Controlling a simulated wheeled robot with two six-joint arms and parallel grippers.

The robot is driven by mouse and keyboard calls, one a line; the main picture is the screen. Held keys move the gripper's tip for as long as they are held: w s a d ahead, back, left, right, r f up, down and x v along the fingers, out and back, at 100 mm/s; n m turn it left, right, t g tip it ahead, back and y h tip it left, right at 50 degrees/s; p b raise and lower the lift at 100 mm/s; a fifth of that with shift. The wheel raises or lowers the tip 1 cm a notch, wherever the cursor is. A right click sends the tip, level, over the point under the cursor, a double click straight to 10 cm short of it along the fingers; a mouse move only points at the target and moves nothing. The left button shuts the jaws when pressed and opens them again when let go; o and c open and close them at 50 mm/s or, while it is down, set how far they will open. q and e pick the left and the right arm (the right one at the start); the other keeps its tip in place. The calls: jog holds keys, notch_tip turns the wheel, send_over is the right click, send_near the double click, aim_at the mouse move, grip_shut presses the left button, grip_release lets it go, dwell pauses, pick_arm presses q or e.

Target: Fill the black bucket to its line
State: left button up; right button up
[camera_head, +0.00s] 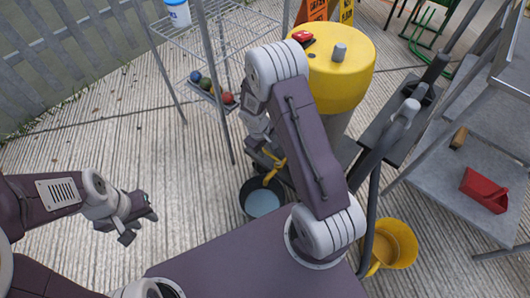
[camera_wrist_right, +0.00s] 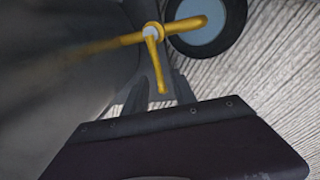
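The black bucket (camera_head: 246,206) stands on the ground under the yellow tap (camera_head: 274,170), with pale blue water in it. Its rim also shows in the right wrist view (camera_wrist_right: 239,35). I cannot make out a fill line or a falling stream. In the right wrist view the tap (camera_wrist_right: 186,26) has its spout over the bucket and its lever (camera_wrist_right: 157,68) pointing down the picture. My right gripper (camera_wrist_right: 158,92) is open, with the lever's end between its fingers. My left gripper (camera_head: 142,222) is empty and appears open, left of the bucket.
A yellow drum (camera_head: 345,75) stands behind my right arm. A yellow bucket (camera_head: 405,240) is at the lower right. A red scoop (camera_head: 484,188) lies on a grey shelf (camera_head: 440,185). A wire rack (camera_head: 180,45) stands at back left. The ground at left is clear.

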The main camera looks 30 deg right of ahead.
jog(key=shift+f, duration=0.15)
grip_shut()
dwell(1.4)
